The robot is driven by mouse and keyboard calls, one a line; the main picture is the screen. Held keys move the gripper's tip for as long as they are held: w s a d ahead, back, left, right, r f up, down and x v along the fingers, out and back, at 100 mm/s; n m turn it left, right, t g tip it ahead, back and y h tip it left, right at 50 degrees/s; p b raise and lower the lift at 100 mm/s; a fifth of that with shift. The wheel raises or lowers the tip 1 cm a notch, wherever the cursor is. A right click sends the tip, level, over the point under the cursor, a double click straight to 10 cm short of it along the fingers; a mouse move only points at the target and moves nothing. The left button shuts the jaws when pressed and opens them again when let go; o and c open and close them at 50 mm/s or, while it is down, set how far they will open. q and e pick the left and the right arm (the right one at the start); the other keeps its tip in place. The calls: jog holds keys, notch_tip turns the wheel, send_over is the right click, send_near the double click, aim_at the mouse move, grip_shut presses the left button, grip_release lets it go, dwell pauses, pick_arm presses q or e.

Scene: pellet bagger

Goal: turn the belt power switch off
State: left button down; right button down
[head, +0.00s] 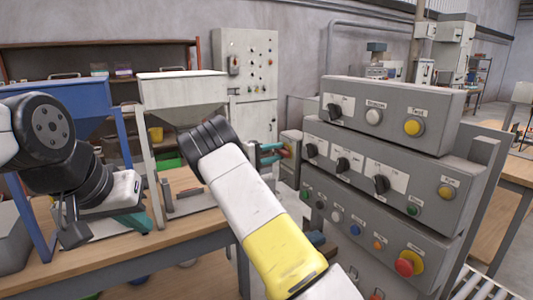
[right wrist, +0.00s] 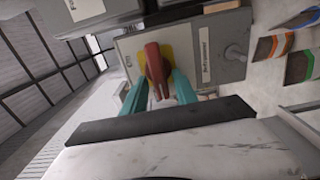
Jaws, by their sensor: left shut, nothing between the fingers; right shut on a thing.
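The belt power switch is a red rotary handle (right wrist: 154,66) on a yellow plate, on the face of a small grey box (right wrist: 126,45) with a "Belt power" label (right wrist: 206,62). My right gripper (right wrist: 158,97) is shut on the red handle, one teal finger on each side. In the head view the right gripper (head: 275,153) reaches the grey box (head: 291,140) at the left side of the control panel; the handle is mostly hidden there. Which marking the handle points to cannot be told. My left gripper (head: 142,222) is shut and empty over the wooden table.
A stepped grey control panel (head: 385,120) with knobs, buttons and a red emergency stop (head: 408,263) stands right of my right arm. A wooden table (head: 180,240) lies at left, below a white hopper (head: 180,90) and a blue hopper (head: 75,100). A grey cabinet (head: 258,65) stands behind.

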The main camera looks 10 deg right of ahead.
jog(key=shift+a, duration=0.1)
dwell(0.3)
jog(key=c, duration=1.3)
grip_release()
jog(key=v, duration=0.7)
jog(key=shift+s+a, duration=0.1)
jog(key=shift+a, duration=0.25)
